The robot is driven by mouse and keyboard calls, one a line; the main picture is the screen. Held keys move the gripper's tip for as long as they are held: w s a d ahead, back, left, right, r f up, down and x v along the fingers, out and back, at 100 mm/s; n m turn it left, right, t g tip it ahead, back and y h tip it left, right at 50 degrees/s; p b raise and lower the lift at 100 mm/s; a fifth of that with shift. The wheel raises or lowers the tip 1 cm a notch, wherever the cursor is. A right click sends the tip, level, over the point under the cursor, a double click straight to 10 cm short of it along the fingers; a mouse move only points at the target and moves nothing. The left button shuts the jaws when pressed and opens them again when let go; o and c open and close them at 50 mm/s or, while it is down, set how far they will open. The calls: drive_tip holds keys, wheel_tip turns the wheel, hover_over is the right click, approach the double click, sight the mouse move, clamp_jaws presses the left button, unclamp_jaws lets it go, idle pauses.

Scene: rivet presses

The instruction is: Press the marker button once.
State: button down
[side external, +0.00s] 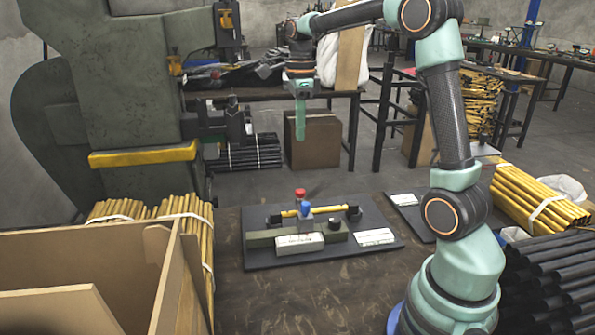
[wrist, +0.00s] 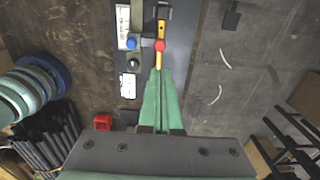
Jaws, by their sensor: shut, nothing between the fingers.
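The frames do not show which one is the marker button. A yellow rod (side external: 325,210) lies across the fixture. In the wrist view the red button (wrist: 160,45) is just beyond my fingertips, with the blue button (wrist: 131,43) and black knob (wrist: 133,63) to the left. My gripper (side external: 300,137) is shut and empty, pointing down well above the fixture; it also shows in the wrist view (wrist: 160,74).
White labels (side external: 300,243) mark the fixture's front. A large green press (side external: 130,110) stands behind left. A wooden box (side external: 90,265) and bundled yellow tubes (side external: 200,225) stand at left. Yellow tubes (side external: 535,200) and black tubes (side external: 550,275) lie at right. The table (side external: 320,300) is bare in front.

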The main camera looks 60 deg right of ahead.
sight(300, 191)
drive_tip(key=shift+f, duration=0.1)
wheel_tip(300, 191, down, 14)
drive_tip(key=shift+r, duration=0.1)
idle(0.7)
drive_tip(key=shift+s+f, duration=0.15)
drive_tip(key=shift+f, duration=1.25)
wheel_tip(300, 191, up, 15)
drive_tip(key=shift+w, duration=0.35)
